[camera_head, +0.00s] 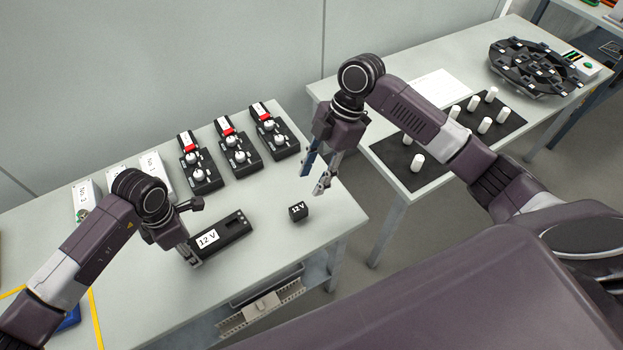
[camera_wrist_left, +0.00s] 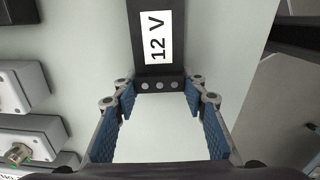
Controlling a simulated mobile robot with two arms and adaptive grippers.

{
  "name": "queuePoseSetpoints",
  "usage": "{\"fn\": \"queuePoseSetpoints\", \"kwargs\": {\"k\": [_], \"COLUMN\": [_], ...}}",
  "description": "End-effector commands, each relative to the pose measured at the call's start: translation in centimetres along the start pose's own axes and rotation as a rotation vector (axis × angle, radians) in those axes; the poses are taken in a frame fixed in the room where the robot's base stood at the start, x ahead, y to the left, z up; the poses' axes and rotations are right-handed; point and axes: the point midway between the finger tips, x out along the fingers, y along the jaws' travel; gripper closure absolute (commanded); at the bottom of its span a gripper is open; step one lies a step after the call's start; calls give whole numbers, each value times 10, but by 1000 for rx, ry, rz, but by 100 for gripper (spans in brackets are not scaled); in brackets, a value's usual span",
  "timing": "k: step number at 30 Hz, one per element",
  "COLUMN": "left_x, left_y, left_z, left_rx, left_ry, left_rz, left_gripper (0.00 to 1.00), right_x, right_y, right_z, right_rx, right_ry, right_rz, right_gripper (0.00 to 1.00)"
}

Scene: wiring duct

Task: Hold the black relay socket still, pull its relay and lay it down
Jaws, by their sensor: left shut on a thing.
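The black relay socket (camera_head: 232,222), a long block with a white 12 V label, lies on the table at the centre left. My left gripper (camera_head: 192,254) is shut on its near left end. In the left wrist view the socket (camera_wrist_left: 160,72) sits between the blue-padded fingertips (camera_wrist_left: 160,92). The relay (camera_head: 298,211), a small black cube marked 12 V, lies on the table to the right of the socket, apart from it. My right gripper (camera_head: 315,178) is open and empty, above and slightly beyond the relay, not touching it.
Several black units with white knobs and red-and-white switches (camera_head: 234,146) stand behind the socket. White boxes (camera_head: 155,175) stand behind my left wrist. A second table at the right holds a black mat (camera_head: 400,165) with white cylinders. The table's front edge is near the relay.

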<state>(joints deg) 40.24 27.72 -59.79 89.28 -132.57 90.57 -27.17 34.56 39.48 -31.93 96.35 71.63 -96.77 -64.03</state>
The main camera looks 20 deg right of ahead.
Motion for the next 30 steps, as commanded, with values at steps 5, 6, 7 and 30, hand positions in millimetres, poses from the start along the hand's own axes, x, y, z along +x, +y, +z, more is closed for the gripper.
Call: {"fn": "queuePoseSetpoints", "kwargs": {"k": [5, 6, 7, 30], "left_x": [0, 0, 0, -46], "left_y": [0, 0, 0, 2], "left_z": [0, 0, 0, 0], "left_rx": [0, 0, 0, 0], "left_ry": [0, 0, 0, -2], "left_rz": [0, 0, 0, 6], "left_gripper": [92, 92, 60, 41], "right_x": [0, 0, 0, 0], "right_y": [0, 0, 0, 0], "right_z": [0, 0, 0, 0], "right_rx": [0, 0, 0, 0], "right_ry": [0, 0, 0, 0], "right_rz": [0, 0, 0, 0], "right_gripper": [63, 63, 63, 63]}}
